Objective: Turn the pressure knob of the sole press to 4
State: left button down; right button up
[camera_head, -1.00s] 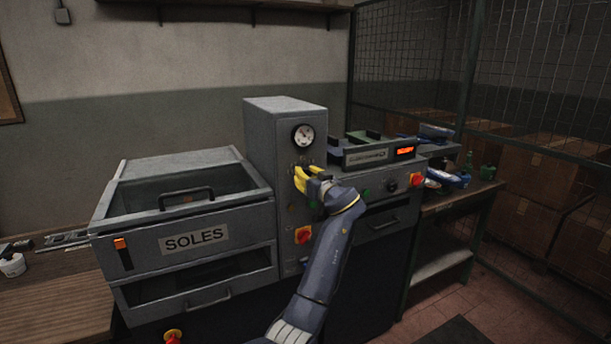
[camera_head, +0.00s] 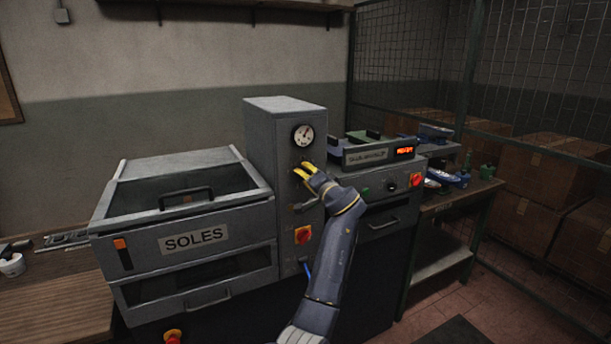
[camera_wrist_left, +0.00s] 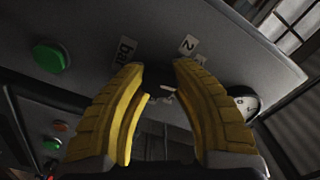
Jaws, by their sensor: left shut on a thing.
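The sole press (camera_head: 258,150) stands in the middle of the head view, with a round white pressure gauge (camera_head: 303,135) high on its front. My left gripper (camera_head: 303,170), with yellow fingers, is at the panel just below the gauge, shut on the pressure knob. The fingers and hand hide the knob in the head view. In the left wrist view, the fingers (camera_wrist_left: 160,78) stand on both sides of the knob (camera_wrist_left: 166,97), of which only a small pale part shows. Labels "bar" (camera_wrist_left: 125,50) and "2" (camera_wrist_left: 188,44) show beyond the fingertips. My right gripper is not in view.
Below the hand is a red and yellow switch (camera_head: 303,235). The SOLES unit (camera_head: 194,240) with its handled lid is left. A second machine with an orange display (camera_head: 404,151) is right. A green button (camera_wrist_left: 50,57) shows in the left wrist view.

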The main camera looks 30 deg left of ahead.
pick_arm(q)
jog(key=shift+r+m, duration=0.2)
jog(key=shift+m, duration=0.4)
jog(key=shift+w, duration=0.1)
jog(key=c, duration=1.3)
grip_release()
jog(key=shift+d, duration=0.1)
jog(key=o, duration=0.4)
jog(key=shift+f, duration=0.15)
jog(key=shift+c, duration=0.2)
jog(key=v, duration=1.2)
